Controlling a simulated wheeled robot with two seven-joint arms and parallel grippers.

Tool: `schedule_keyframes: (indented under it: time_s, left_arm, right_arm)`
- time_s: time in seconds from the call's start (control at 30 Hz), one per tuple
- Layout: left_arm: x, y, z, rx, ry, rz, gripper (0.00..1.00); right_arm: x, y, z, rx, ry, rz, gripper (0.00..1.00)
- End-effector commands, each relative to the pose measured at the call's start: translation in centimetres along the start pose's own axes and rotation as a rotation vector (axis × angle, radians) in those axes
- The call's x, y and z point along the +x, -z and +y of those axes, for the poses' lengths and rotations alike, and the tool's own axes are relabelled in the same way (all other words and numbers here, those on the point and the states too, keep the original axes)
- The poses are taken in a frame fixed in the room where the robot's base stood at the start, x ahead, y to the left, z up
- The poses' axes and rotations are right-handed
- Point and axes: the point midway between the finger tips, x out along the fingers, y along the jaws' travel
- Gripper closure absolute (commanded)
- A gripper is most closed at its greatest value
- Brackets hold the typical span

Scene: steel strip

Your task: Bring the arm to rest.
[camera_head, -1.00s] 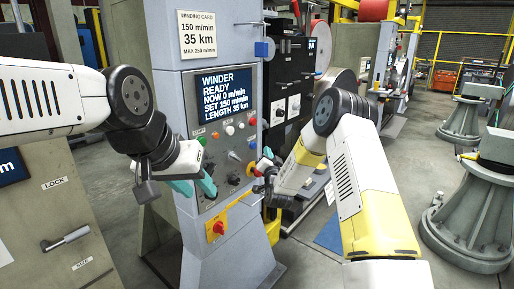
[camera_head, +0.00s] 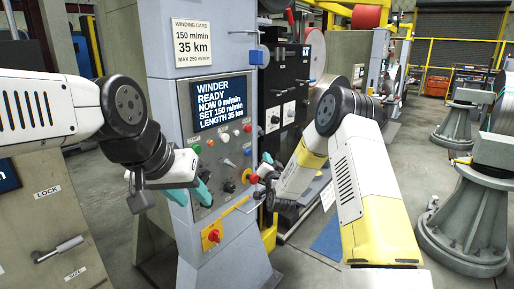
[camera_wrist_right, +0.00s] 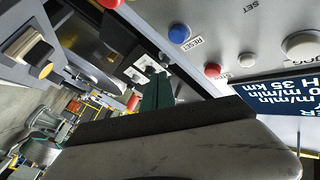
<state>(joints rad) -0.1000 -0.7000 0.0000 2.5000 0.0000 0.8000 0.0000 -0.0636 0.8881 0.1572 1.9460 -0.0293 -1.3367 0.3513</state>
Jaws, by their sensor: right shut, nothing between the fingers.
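My left gripper (camera_head: 190,196) has teal fingers, set apart with a gap between them and nothing seen in it. It hangs in front of the lower left of the winder's control panel (camera_head: 226,170). My right gripper (camera_head: 264,168) is at the panel's right edge, small and partly hidden by its own wrist. In the right wrist view its dark green fingers (camera_wrist_right: 155,92) are together and empty, seen beyond my pale wrist housing. The winder display (camera_head: 218,102) reads READY, NOW 0 m/min, SET 150 m/min, LENGTH 35 km.
A blue reset button (camera_wrist_right: 179,33) shows near the right gripper. A lever (camera_head: 58,250) is at lower left. Grey stands (camera_head: 465,215) are at right.

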Motion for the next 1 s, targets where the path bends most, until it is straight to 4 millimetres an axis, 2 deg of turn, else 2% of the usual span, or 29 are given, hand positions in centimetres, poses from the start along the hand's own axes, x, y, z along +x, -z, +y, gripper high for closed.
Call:
schedule_keyframes:
  time_s: [0.03, 0.13, 0.23, 0.37, 0.47, 0.57, 0.7, 0.77, 1.0]
  left_arm:
    - [0.0, 0.0, 0.0, 0.0, 0.0, 0.0, 0.64]
    - [0.0, 0.0, 0.0, 0.0, 0.0, 0.0, 0.64]
    - [0.0, 0.0, 0.0, 0.0, 0.0, 0.0, 0.64]
    - [0.0, 0.0, 0.0, 0.0, 0.0, 0.0, 0.64]
    - [0.0, 0.0, 0.0, 0.0, 0.0, 0.0, 0.64]
    - [0.0, 0.0, 0.0, 0.0, 0.0, 0.0, 0.64]
    - [0.0, 0.0, 0.0, 0.0, 0.0, 0.0, 0.64]
    - [0.0, 0.0, 0.0, 0.0, 0.0, 0.0, 0.64]
    - [0.0, 0.0, 0.0, 0.0, 0.0, 0.0, 0.64]
  right_arm:
    - [0.1, 1.5, -0.8, -0.017, -0.002, -0.017, 1.0]
    - [-0.2, 4.2, -2.1, -0.064, -0.023, -0.092, 1.0]
    - [-1.5, 7.1, -3.4, -0.119, -0.054, -0.184, 1.0]
    - [-4.5, 10.5, -4.7, -0.186, -0.1, -0.305, 1.0]
    - [-7.8, 12.9, -5.4, -0.232, -0.137, -0.396, 1.0]
    - [-11.7, 14.9, -5.9, -0.273, -0.174, -0.488, 1.0]
    - [-18.3, 17.2, -6.3, -0.319, -0.224, -0.616, 1.0]
    - [-21.4, 17.9, -6.5, -0.333, -0.245, -0.672, 1.0]
    - [-34.9, 19.0, -6.6, -0.371, -0.307, -0.895, 1.0]
